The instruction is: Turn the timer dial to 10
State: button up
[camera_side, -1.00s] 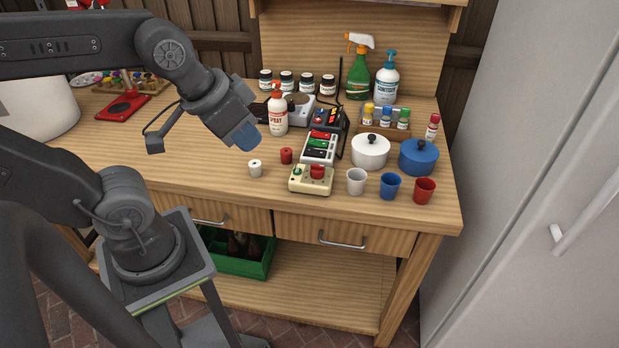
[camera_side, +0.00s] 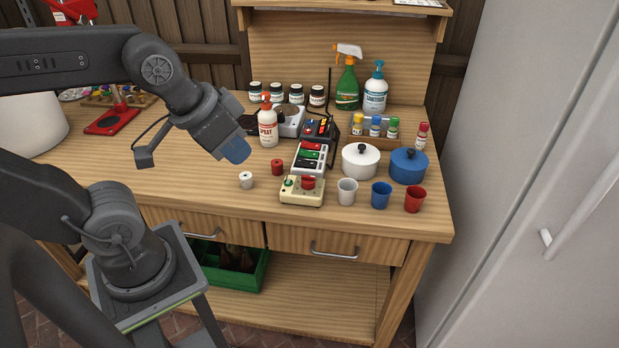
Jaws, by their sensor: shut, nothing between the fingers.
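A small cream box (camera_side: 302,197) sits near the front of the wooden workbench, with a green knob (camera_side: 289,183) on its left and a red round part (camera_side: 309,183) on its right. Which of these, if either, is the timer dial cannot be told, and no number 10 can be read at this size. My gripper (camera_side: 236,150), with blue fingertips, is shut and empty. It hangs above the bench, up and to the left of the box in the picture, apart from it.
A white spool (camera_side: 246,180) and a red spool (camera_side: 277,167) stand left of the box. A grey cup (camera_side: 347,192), blue cup (camera_side: 381,195) and red cup (camera_side: 414,199) stand to its right. The left front bench is clear.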

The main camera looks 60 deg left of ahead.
jog(key=shift+o, duration=1.4)
jog(key=shift+w+a+r, duration=0.1)
jog(key=shift+w, duration=0.25)
jog(key=o, duration=0.6)
jog(key=w+a+n+g, duration=0.1)
jog(key=w, duration=0.1)
jog(key=w+n+g, duration=0.1)
jog(key=w+n, duration=0.1)
jog(key=w, duration=0.1)
jog(key=w+a+n, duration=0.1)
jog(key=w, duration=0.2)
jog(key=shift+w+a+f+g, duration=0.2)
jog(key=shift+w+a+g, duration=0.1)
jog(key=shift+g, duration=0.1)
jog(key=shift+c, duration=0.2)
jog(key=n+g, duration=0.3)
jog(key=n, duration=0.2)
send_over(308, 176)
notch_tip(308, 176, down, 6)
notch_tip(308, 176, down, 14)
jog(key=shift+r, duration=0.15)
jog(key=shift+c, duration=0.4)
jog(key=c, duration=0.6)
